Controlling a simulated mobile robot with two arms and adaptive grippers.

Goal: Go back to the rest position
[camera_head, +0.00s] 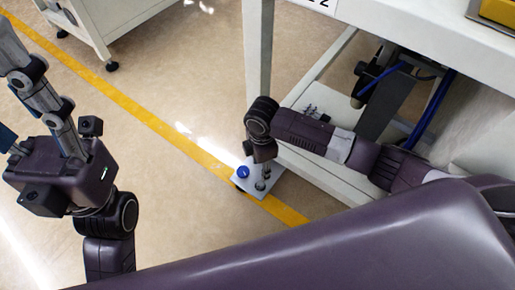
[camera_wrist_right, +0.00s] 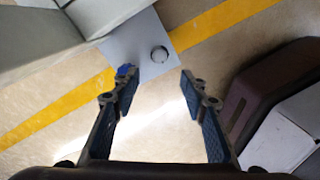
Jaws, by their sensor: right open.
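My right arm comes in from the right in the head view, bent down at its dark wrist joint. My right gripper (camera_head: 262,172) is small there and points down toward the floor; its fingers are hard to make out. In the right wrist view my right gripper (camera_wrist_right: 157,88) is open, with nothing between its two dark fingers. My left gripper (camera_head: 42,110) is at the left side of the head view, pointing up. The left edge cuts part of it off, and how far its fingers are apart does not show.
A white workbench (camera_head: 425,35) stands at the upper right, with a lower frame beneath it. A light grey foot plate (camera_wrist_right: 130,50) with a blue part lies over the yellow floor line (camera_head: 130,95). A white cabinet (camera_head: 120,15) stands at the top left. The floor between is clear.

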